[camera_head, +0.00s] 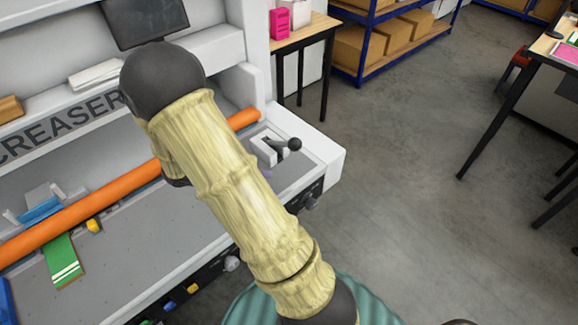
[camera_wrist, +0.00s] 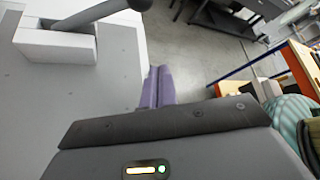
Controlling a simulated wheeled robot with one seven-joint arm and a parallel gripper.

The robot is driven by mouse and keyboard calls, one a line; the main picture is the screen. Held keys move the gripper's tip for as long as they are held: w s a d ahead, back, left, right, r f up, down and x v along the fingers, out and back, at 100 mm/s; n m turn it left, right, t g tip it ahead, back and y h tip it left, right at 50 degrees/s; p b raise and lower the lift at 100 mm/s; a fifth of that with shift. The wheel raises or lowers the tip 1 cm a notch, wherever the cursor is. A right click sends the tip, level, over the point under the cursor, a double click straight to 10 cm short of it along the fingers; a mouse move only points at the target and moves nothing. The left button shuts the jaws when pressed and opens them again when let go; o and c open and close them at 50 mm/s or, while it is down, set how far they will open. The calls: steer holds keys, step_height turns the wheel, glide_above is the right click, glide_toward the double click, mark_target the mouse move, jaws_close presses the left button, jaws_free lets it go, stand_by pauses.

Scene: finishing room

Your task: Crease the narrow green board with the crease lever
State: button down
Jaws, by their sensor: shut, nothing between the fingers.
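The narrow green board (camera_head: 62,256) lies on the creaser's grey bed at the lower left of the head view. It has white stripes near its front end, and its far end meets the orange bar (camera_head: 105,188). The crease lever (camera_head: 284,147), with a black knob, stands on a white block at the bed's right end. In the wrist view the lever (camera_wrist: 95,14) shows at the top left. My gripper (camera_wrist: 157,87) has purple fingers, closed together and empty, to the lower right of the lever and apart from it in the picture. My arm mostly hides it in the head view.
The creaser (camera_head: 335,160) has knobs along its front edge. A yellow block (camera_head: 93,226) sits beside the board, and a blue piece (camera_head: 40,208) lies behind the bar. A wooden table (camera_head: 305,32) and blue shelving (camera_head: 365,45) stand behind.

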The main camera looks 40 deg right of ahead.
mark_target(281, 143)
steer(key=shift+w+d+n+h, duration=0.25)
steer(key=shift+d+n+h, duration=0.05)
steer(key=shift+n, duration=0.2)
steer(key=shift+f, duration=0.1)
steer(key=p+x, duration=0.1)
steer(key=x, duration=0.9)
steer(key=shift+s+d, duration=0.1)
steer(key=shift+d, duration=0.1)
steer(key=w+r+p, duration=0.2)
steer(key=r, duration=0.1)
steer(key=shift+w+d+r, duration=0.1)
steer(key=shift+w, duration=0.2)
